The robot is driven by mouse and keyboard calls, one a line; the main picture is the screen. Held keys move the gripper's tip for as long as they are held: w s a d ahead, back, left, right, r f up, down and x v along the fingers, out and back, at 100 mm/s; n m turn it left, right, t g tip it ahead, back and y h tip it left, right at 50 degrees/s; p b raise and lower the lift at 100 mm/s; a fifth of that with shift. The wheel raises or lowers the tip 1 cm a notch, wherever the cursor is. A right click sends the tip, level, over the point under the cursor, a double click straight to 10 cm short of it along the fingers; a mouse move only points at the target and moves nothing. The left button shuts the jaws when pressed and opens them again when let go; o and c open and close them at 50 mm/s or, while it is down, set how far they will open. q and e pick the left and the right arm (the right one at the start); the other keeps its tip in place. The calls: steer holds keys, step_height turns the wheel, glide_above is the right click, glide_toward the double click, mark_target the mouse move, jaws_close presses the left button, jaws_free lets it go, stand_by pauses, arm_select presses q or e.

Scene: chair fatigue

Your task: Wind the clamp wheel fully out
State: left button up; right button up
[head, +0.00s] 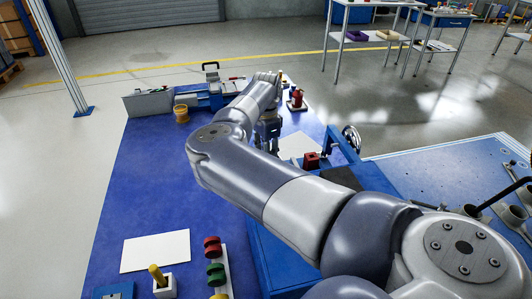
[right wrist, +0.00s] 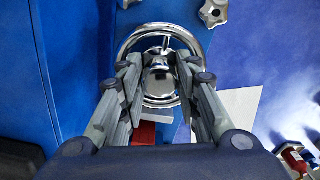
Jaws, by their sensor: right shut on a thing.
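The clamp wheel (right wrist: 135,35) is a shiny chrome ring with a round hub and a thin spoke, in front of a blue surface in the right wrist view. My right gripper (right wrist: 160,72) has its two fingers on either side of the hub, shut on the wheel. In the head view my right gripper (head: 268,128) points down beyond my bent arm, and the wheel between its fingers is hidden there. My left gripper is in neither view.
A chrome handwheel (head: 351,138) stands on a blue frame right of my gripper. A red block (head: 311,160) and white sheet (head: 292,143) lie nearby.

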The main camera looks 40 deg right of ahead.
steer(key=o, duration=1.1)
step_height(320, 180, up, 12)
stand_by(0.4)
